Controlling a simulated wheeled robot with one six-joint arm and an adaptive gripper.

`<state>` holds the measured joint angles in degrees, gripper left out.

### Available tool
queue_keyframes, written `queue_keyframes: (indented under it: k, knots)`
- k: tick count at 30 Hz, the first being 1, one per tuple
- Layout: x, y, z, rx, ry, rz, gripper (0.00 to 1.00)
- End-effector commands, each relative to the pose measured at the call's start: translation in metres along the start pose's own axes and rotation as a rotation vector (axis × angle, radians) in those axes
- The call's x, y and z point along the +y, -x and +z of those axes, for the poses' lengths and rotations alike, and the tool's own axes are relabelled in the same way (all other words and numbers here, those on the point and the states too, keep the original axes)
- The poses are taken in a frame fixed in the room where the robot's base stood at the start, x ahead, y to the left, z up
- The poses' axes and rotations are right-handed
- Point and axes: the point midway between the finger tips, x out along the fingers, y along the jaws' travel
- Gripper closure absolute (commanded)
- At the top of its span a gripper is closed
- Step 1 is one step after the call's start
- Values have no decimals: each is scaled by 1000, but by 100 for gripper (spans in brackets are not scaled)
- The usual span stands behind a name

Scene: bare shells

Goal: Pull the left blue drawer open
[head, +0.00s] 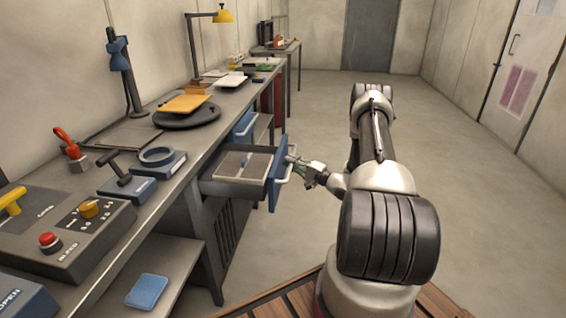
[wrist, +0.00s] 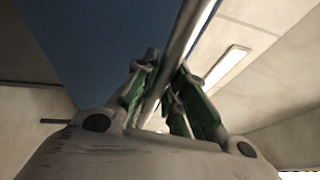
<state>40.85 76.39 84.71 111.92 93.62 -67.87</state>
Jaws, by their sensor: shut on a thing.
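The near blue drawer (head: 278,172), the left one when facing the bench, stands pulled out from under the worktop. Its grey tray (head: 222,187) shows, with a small blue item inside. My gripper (head: 298,170) is at the outer side of the blue front, shut on its pale bar handle (head: 283,178). In the wrist view the blue front (wrist: 95,40) fills the upper left. The handle bar (wrist: 188,35) runs diagonally between the green-padded fingers (wrist: 160,100). The exact finger contact is partly hidden.
Another blue drawer front (head: 243,127) is farther along the bench. The worktop (head: 160,205) carries a control box (head: 70,232), a round dark stand (head: 187,115) and a lamp (head: 222,16). A low shelf (head: 130,270) is below. Open floor (head: 460,170) lies to the right.

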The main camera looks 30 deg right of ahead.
Motion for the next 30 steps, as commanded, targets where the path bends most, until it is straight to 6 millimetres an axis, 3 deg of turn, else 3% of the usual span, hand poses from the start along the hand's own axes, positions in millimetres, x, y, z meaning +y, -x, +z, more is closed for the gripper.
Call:
queue_keyframes:
  k: [14,15,16,26,30]
  knots:
    - [0,6,-1,-1,-2,2,100]
    - [0,6,-1,-1,-2,2,83]
    - [0,6,-1,-1,-2,2,78]
    - [0,6,-2,0,-1,1,77]
    - [0,20,-2,2,-2,0,77]
